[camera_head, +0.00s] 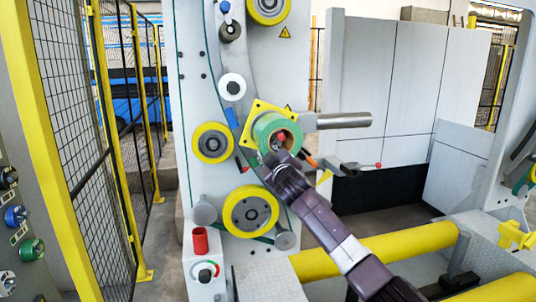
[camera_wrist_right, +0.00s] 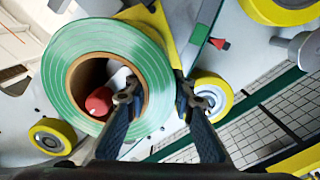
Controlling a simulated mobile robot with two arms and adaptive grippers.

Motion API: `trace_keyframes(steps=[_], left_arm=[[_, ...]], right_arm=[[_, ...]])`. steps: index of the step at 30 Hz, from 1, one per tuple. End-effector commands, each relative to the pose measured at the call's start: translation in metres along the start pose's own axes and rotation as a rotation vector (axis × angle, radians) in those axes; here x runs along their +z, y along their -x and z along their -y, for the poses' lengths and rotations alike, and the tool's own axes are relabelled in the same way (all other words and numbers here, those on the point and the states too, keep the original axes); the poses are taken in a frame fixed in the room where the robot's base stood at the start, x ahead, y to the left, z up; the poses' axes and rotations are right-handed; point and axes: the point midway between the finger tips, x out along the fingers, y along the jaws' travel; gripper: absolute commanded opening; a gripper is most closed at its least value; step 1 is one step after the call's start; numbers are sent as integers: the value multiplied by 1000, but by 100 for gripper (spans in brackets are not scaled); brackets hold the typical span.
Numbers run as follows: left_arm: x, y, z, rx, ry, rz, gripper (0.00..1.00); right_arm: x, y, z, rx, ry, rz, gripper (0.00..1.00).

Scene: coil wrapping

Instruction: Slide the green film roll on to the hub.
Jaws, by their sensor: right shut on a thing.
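The green film roll (camera_head: 264,131) with a brown cardboard core is in front of a square yellow plate (camera_head: 254,106) on the white machine panel. It fills the upper left of the right wrist view (camera_wrist_right: 75,52). My right gripper (camera_head: 281,150) is shut on the roll's wall. In the right wrist view (camera_wrist_right: 154,98) one finger is inside the core and the other outside the rim. A red-tipped part, seemingly the hub (camera_wrist_right: 99,101), shows inside the core. How far the roll sits over it is hidden. My left gripper is not in view.
A bare metal roller (camera_head: 343,121) sticks out just right of the roll. Yellow wheels (camera_head: 212,143) and (camera_head: 264,211) sit left and below. A yellow horizontal bar (camera_head: 375,252) lies below my right arm.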

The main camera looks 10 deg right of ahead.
Motion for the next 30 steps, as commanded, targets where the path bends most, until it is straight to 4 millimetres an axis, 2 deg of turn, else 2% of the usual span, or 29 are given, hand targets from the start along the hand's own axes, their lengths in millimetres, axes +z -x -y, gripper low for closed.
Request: trace_keyframes(steps=[1,20,21,26,30], left_arm=[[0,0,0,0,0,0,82],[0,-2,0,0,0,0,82],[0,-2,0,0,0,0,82],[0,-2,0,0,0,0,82],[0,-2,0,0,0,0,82]], right_arm=[[-6,-1,-4,6,2,-11,0],[-6,-14,-4,5,2,-11,0],[-6,-14,-4,5,2,-11,26],[-5,-14,-4,5,2,-8,43],[-2,-14,-3,4,1,-4,43]])
